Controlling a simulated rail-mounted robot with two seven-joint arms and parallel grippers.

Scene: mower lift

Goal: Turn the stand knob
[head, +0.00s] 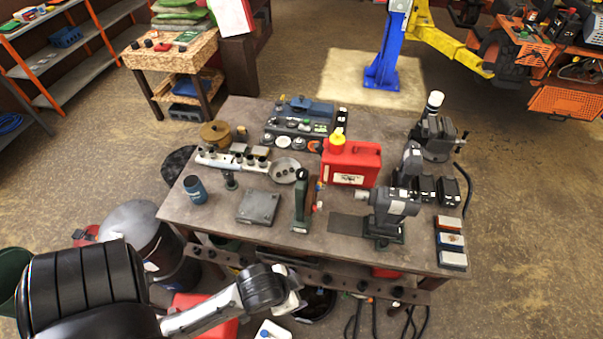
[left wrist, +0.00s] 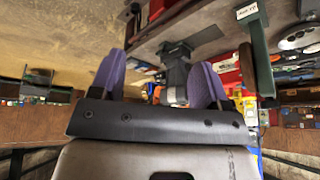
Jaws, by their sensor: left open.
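A dark green upright stand (head: 301,203) is on the workbench near its front middle, with small red and blue parts at its right side. I cannot clearly tell which part is its knob. In the left wrist view the picture is upside down and the stand (left wrist: 258,58) shows at the upper right, beyond the fingers. My left gripper (head: 292,294) is in front of the bench's front edge, apart from the stand. In the left wrist view my left gripper (left wrist: 160,60) has its two purple fingers wide apart with nothing between them. My right gripper is not in view.
The workbench (head: 240,238) also holds a grey bench machine (head: 388,212), a red canister (head: 350,165), a flat grey block (head: 258,207), a blue cup (head: 195,190) and a vise (head: 435,138). A rail with dark knobs (head: 330,280) runs along the bench's front.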

